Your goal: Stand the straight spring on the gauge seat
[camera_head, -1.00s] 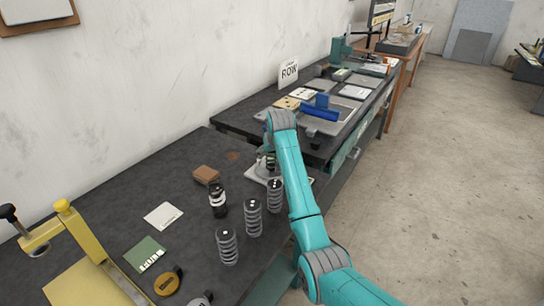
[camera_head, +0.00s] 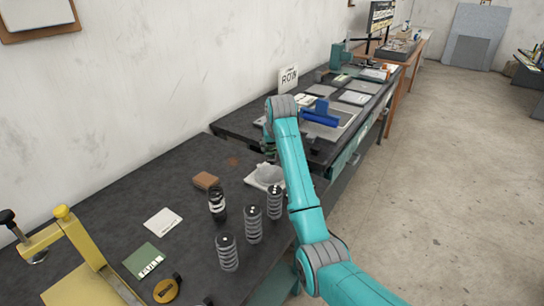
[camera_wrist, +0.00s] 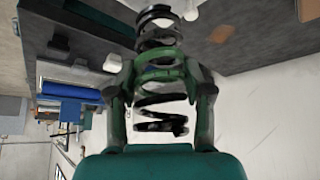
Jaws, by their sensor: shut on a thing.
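My gripper (camera_wrist: 160,75) is shut on a dark open-coil spring (camera_wrist: 160,100), with its green fingers on either side of the coils in the wrist view. In the head view the gripper is mostly hidden behind my teal arm, and the held spring cannot be made out clearly. A round grey seat on a pale plate, apparently the gauge seat (camera_head: 269,174), lies on the near bench, just below and left of my forearm. It looks empty, and the gripper is apart from it, beyond it in the picture.
Grey springs (camera_head: 253,224) stand in a slanting row in front of the seat, with a dark spring unit (camera_head: 217,203) to their left. A brown block (camera_head: 205,180), a white card (camera_head: 162,221) and a yellow press (camera_head: 85,255) are farther left. A blue object (camera_head: 320,117) stands on the far bench.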

